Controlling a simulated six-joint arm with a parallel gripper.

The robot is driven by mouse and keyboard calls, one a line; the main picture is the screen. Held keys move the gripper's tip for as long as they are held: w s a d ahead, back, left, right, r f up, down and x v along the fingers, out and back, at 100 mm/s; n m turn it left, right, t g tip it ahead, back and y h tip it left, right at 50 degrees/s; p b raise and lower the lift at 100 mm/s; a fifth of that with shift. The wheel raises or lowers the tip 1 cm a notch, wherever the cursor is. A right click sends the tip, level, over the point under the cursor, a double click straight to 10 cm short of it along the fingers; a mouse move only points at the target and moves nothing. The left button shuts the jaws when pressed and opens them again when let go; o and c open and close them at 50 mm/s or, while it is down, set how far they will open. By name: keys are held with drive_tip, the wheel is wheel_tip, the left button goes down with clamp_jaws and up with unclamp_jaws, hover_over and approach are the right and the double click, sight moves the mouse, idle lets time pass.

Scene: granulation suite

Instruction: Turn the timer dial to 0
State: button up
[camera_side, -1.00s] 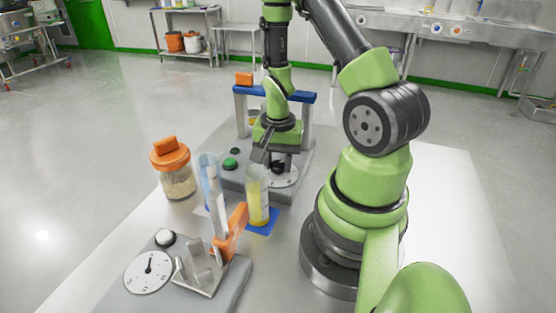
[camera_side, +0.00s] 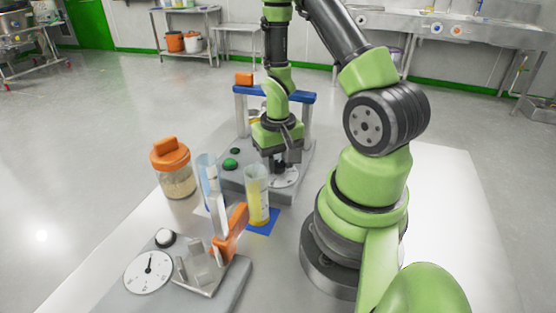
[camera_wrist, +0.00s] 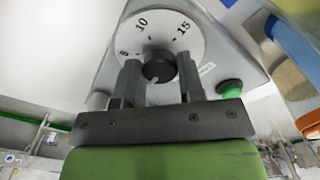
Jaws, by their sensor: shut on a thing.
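The timer dial (camera_wrist: 188,22) is a white round face with 5, 10 and 15 showing in the wrist view. Its black knob (camera_wrist: 158,68) is at the centre, with a pale mark on its lower side; the number at that mark is hidden. My gripper (camera_wrist: 160,75) is shut on the knob, one finger on each side. In the side view my gripper (camera_side: 284,163) points down over the dial (camera_side: 288,180), at the right front of a grey machine base (camera_side: 232,181). The knob is mostly hidden there.
A green button (camera_side: 230,164) is left of the dial. A yellow-filled cylinder (camera_side: 257,200), a clear tube (camera_side: 207,175) and an orange-lidded jar (camera_side: 172,172) stand nearby. A second dial (camera_side: 149,272) and an orange lever (camera_side: 232,230) are at the near left.

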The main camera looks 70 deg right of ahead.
sight(278, 164)
idle(0.4)
drive_tip(key=o, duration=0.9)
wheel_tip(278, 164, up, 10)
idle(0.4)
